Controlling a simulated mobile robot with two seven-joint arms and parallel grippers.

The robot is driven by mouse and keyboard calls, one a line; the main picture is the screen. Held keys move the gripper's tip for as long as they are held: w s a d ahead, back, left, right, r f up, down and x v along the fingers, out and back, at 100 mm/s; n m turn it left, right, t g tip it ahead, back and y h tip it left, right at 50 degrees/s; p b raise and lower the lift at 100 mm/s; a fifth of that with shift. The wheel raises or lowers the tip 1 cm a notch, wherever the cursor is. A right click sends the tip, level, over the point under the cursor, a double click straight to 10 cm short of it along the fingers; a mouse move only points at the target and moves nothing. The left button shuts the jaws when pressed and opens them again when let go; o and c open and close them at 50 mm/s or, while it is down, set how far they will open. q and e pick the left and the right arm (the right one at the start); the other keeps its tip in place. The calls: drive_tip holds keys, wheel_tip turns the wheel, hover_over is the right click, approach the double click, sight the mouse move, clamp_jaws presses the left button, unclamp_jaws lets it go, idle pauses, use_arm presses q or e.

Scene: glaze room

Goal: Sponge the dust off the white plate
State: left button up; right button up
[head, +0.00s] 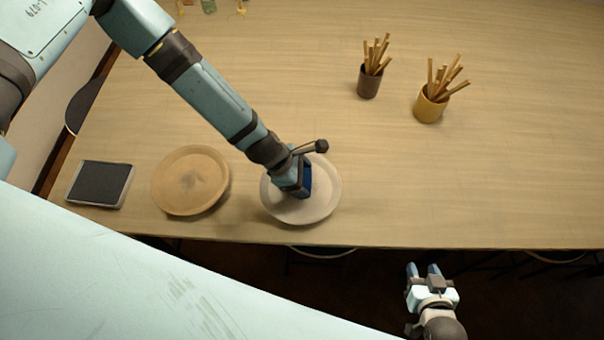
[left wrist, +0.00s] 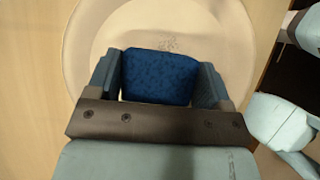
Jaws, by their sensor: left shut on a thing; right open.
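The white plate (head: 322,200) lies on the table near its front edge; it also shows in the left wrist view (left wrist: 85,35). My left gripper (head: 303,188) is over the plate, shut on a blue sponge (left wrist: 160,78). The sponge is at the plate's middle; I cannot tell whether it touches the surface. My left gripper and arm hide part of the plate in the head view. My right gripper (head: 424,270) is open and empty, off the table's front edge.
A tan plate (head: 190,202) with a dark smudge lies left of the white plate. A dark-topped pad (head: 100,184) lies further left. A brown cup (head: 368,84) and a yellow cup (head: 429,107), both holding sticks, stand at the back right. The table's right side is clear.

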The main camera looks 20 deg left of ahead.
use_arm(q)
drive_tip(key=shift+s+d+f, duration=0.1)
drive_tip(key=shift+s+d, duration=0.1)
drive_tip(key=shift+s, duration=0.5)
drive_tip(key=shift+s+d+f, duration=0.1)
drive_tip(key=shift+s+d, duration=0.05)
drive_tip(key=shift+s, duration=0.5)
drive_tip(key=shift+a+r, duration=0.15)
drive_tip(key=shift+a, duration=0.1)
drive_tip(key=shift+w+a+r, duration=0.1)
drive_tip(key=shift+w+a, duration=0.2)
drive_tip(key=shift+w, duration=0.2)
drive_tip(key=shift+w+a, duration=0.2)
drive_tip(key=shift+w, duration=0.45)
drive_tip(key=shift+w+a, duration=0.15)
drive_tip(key=shift+w, duration=0.45)
drive_tip(key=shift+s, duration=0.1)
drive_tip(key=shift+s+d+f, duration=0.1)
drive_tip(key=shift+s+d, duration=0.2)
drive_tip(key=shift+s, duration=0.6)
drive_tip(key=shift+s+d+f, duration=0.1)
drive_tip(key=shift+s+d, duration=0.2)
drive_tip(key=shift+s, duration=0.55)
drive_tip(key=shift+w+r, duration=0.1)
drive_tip(key=shift+r, duration=3)
